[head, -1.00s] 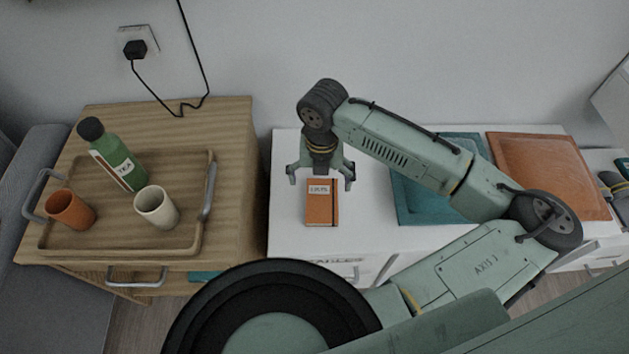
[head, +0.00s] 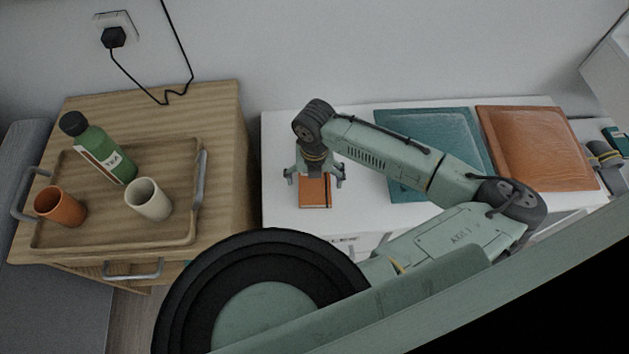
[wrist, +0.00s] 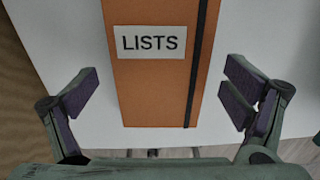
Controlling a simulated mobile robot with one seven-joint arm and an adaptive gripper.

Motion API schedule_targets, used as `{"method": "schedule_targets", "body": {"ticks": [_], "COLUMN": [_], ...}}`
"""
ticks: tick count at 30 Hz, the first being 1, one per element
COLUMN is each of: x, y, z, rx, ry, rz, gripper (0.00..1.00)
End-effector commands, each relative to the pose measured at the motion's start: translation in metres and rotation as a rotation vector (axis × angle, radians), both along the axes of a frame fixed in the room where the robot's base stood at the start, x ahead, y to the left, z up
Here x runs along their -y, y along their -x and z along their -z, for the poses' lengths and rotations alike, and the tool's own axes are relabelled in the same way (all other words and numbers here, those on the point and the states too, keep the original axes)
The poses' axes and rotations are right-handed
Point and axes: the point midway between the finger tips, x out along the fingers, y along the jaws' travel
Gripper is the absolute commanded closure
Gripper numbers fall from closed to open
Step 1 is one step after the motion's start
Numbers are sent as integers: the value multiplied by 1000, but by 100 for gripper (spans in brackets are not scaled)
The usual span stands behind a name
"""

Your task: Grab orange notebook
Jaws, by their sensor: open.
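The orange notebook (head: 315,192) lies flat on the white desk (head: 280,212), near its left end. It has a white label reading LISTS and a dark elastic band along its right side in the wrist view (wrist: 155,90). My gripper (head: 315,180) is above the notebook, its fingers spread to the left and right of it. In the wrist view my gripper (wrist: 160,97) is open, with one finger on each side of the notebook and a gap on both sides. The arm hides the far part of the notebook in the head view.
A teal cushion-like square (head: 410,185) and an orange one (head: 535,150) lie to the right. On the left, a wooden cabinet (head: 225,110) bears a tray (head: 100,235) with a green bottle (head: 95,145), an orange cup (head: 62,207) and a cream cup (head: 148,200).

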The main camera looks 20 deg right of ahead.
Motion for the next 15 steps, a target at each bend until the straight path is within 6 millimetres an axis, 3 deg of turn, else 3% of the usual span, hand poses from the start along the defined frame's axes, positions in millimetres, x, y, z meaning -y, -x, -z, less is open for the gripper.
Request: {"method": "schedule_targets", "body": {"ticks": [7, 15], "x": [0, 0], "y": [0, 0], "z": [3, 2], "rx": [1, 0], "ry": [1, 1], "rz": [0, 0], "gripper": [6, 23]}}
